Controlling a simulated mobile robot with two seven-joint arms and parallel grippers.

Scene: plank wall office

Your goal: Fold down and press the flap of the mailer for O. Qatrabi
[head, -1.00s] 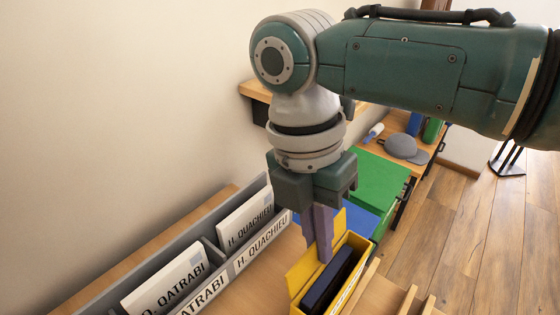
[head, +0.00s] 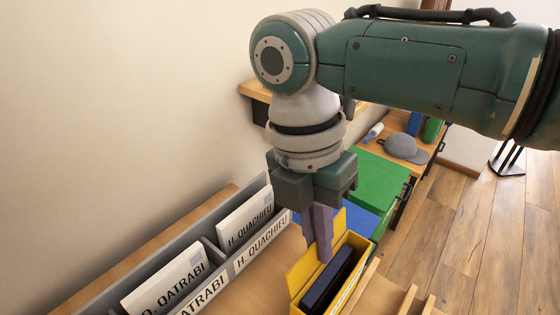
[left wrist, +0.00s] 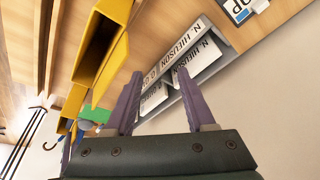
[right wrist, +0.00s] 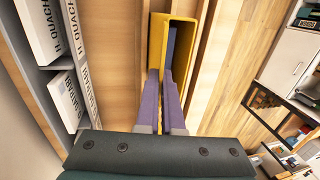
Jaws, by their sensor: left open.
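A yellow mailer (head: 330,296) stands upright in the head view, its mouth up and a dark flat item (head: 328,280) inside. A yellow flap (head: 302,268) slants up from its left side. No name on this mailer is readable. My right gripper (head: 324,258) points down at the mailer's mouth by the flap, its purple fingers together; contact is unclear. In the right wrist view the fingers (right wrist: 160,75) lie close together below the mailer's mouth (right wrist: 160,50). My left gripper (left wrist: 156,72) is open and empty, and is outside the head view.
A grey sorter (head: 215,252) has slots labelled O. QATRABI and H. QUACHIEU, holding white items. The left wrist view shows N. HIFUSON slots (left wrist: 200,65) and an open yellow mailer (left wrist: 84,72). Wooden rails (head: 398,303) lie right of the mailer. Green (head: 380,175) and blue surfaces are behind.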

